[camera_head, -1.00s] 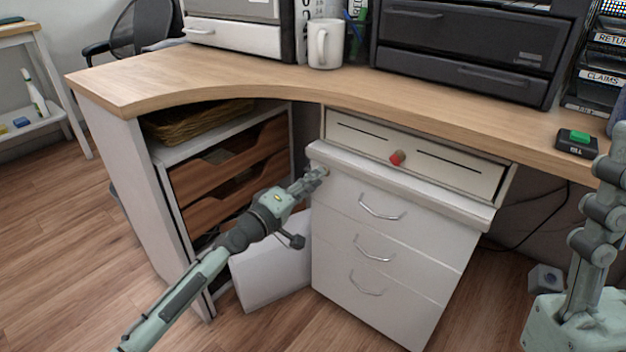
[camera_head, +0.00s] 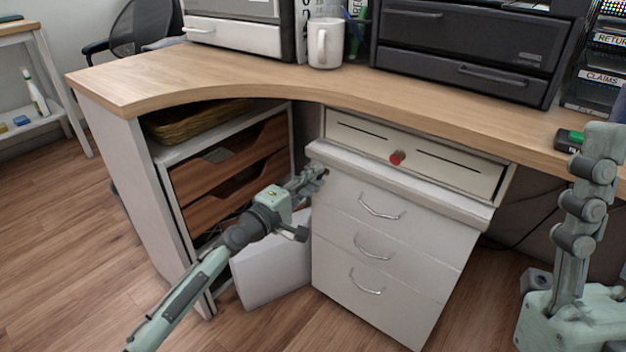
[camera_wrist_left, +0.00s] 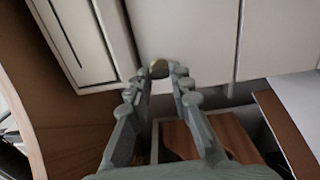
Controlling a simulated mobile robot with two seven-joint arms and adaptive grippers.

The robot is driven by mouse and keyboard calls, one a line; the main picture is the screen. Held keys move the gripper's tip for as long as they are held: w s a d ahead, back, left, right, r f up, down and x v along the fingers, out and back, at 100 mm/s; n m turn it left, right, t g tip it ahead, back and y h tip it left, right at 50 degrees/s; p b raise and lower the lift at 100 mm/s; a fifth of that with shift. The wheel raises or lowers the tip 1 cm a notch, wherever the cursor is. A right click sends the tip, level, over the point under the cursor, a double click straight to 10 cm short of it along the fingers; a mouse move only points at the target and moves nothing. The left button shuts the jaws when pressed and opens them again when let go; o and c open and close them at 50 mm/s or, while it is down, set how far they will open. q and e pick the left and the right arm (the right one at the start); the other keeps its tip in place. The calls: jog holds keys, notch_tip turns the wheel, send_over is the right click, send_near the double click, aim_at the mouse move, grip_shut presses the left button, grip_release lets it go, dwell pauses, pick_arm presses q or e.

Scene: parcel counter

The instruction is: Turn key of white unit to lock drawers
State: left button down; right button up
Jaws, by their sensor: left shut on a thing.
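The white unit (camera_head: 385,255) stands under the counter with its three drawers shut. My left gripper (camera_head: 316,175) reaches its upper left front corner, just below the overhanging top.

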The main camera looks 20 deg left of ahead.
pick_arm(q)
jog(key=c, duration=1.4)
grip_release()
jog(key=shift+o, duration=0.2)
jog(key=shift+s, duration=0.1)
jog(key=v, duration=1.1)
jog(key=shift+s+a, duration=0.15)
jog(key=shift+s, duration=0.25)
